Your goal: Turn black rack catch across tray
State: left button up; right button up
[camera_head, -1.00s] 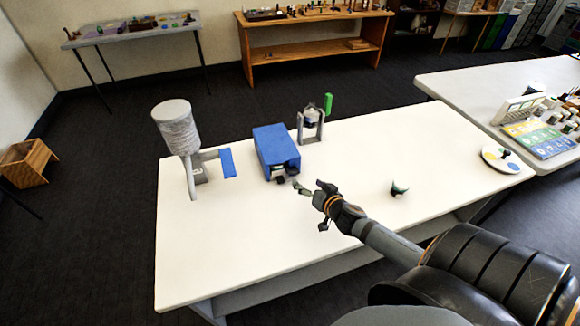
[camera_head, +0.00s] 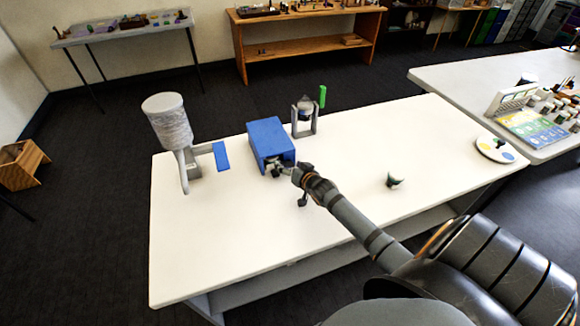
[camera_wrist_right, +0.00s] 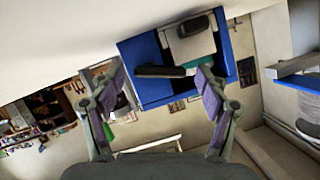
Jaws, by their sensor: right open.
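A blue box (camera_head: 268,139) stands on the white table, its open front facing me. In the right wrist view the blue box (camera_wrist_right: 146,50) holds a light grey tray (camera_wrist_right: 190,44) with a rounded black part (camera_wrist_right: 193,26) on it. A black bar, seemingly the rack catch (camera_wrist_right: 160,72), lies level near the opening's edge, beside a teal strip; its pivot is unclear. My right gripper (camera_head: 284,171) is at the box front. Its open fingers (camera_wrist_right: 160,88) stand either side of the catch with a gap; contact is not clear. My left gripper is not in view.
A small dark object (camera_head: 394,181) lies to the right. The front left of the table is clear.

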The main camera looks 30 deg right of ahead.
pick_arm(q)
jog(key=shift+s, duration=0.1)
pick_arm(e)
jog(key=shift+c, duration=0.3)
jog(key=c, duration=1.1)
jog(key=shift+a+r+n+p, duration=0.1)
jog(key=shift+r+n+p, duration=0.2)
jog(key=shift+p, duration=0.55)
jog(key=shift+f+n+h, duration=0.15)
jog(key=shift+n+h, duration=0.25)
jog(key=shift+h, duration=0.1)
jog(key=shift+a+f+n+g+h, duration=0.1)
jog(key=shift+f+n+g+h, duration=0.2)
jog(key=shift+n+h, duration=0.15)
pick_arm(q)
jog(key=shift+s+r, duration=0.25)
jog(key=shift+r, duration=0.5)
pick_arm(e)
jog(key=shift+n, duration=0.25)
